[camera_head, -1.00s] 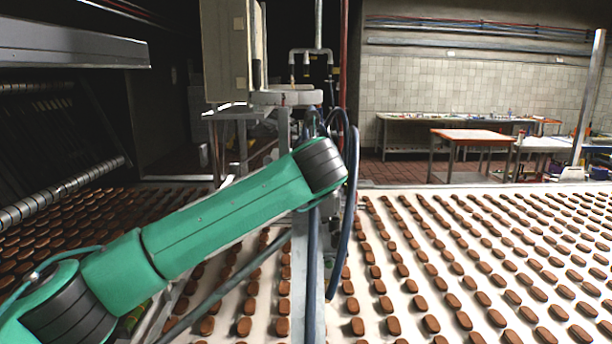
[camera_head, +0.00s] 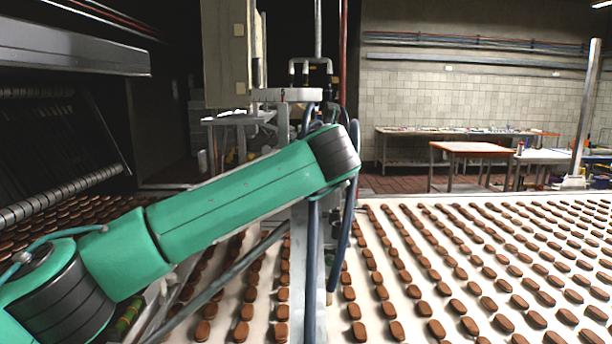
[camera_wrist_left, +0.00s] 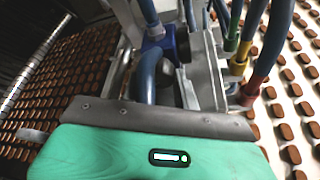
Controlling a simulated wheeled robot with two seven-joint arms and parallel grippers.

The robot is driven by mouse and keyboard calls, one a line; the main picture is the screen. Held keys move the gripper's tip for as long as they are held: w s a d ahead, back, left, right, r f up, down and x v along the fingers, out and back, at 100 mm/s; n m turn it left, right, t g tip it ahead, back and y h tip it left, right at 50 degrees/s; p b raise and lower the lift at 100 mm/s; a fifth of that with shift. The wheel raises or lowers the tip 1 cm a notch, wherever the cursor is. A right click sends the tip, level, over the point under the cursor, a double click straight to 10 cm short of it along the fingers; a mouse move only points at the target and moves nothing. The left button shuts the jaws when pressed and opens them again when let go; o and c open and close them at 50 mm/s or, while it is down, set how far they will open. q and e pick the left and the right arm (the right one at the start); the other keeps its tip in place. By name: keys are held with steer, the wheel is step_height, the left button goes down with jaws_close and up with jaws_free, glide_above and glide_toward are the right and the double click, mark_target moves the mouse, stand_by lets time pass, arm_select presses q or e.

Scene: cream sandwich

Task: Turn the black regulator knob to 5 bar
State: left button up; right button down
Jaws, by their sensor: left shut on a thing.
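The green arm of my left gripper reaches in from the left in the head view and ends at a dark-ringed wrist joint over the machine frame; the fingers are hidden there. In the left wrist view the green gripper body and its grey plate fill the bottom, in front of a blue fitting (camera_wrist_left: 157,42) and metal brackets. A dark rounded part, seemingly the black regulator knob (camera_wrist_left: 165,68), shows just beyond the plate. My left gripper is shut on it, though the fingertips are not clear. The scale and pressure reading cannot be seen. My right gripper is not in view.
Dark hoses (camera_head: 350,200) hang right beside my wrist, and coloured-collar hoses (camera_wrist_left: 238,62) crowd the right of the wrist view. A white conveyor (camera_head: 400,325) with rows of brown biscuits runs both sides of the metal frame. A red-topped table (camera_head: 470,147) stands far back.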

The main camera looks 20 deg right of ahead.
steer(key=shift+s, duration=0.15)
arm_select(q)
steer(key=o, duration=1)
steer(key=shift+c, duration=0.2)
arm_select(e)
steer(key=shift+s+d, duration=0.1)
steer(key=shift+s, duration=0.15)
steer(key=shift+f, duration=0.1)
arm_select(q)
steer(key=shift+s, duration=0.3)
steer(key=b+v, duration=0.4)
steer(key=v, duration=0.7)
steer(key=shift+s+a+r+b, duration=0.1)
steer(key=shift+s+r+b, duration=0.1)
steer(key=shift+s+b, duration=0.1)
steer(key=shift+v, duration=0.75)
arm_select(e)
steer(key=w+a+f, duration=0.1)
steer(key=w, duration=0.5)
steer(key=shift+w, duration=0.2)
arm_select(q)
steer(key=shift+r, duration=0.1)
arm_select(e)
steer(key=shift+f, duration=0.15)
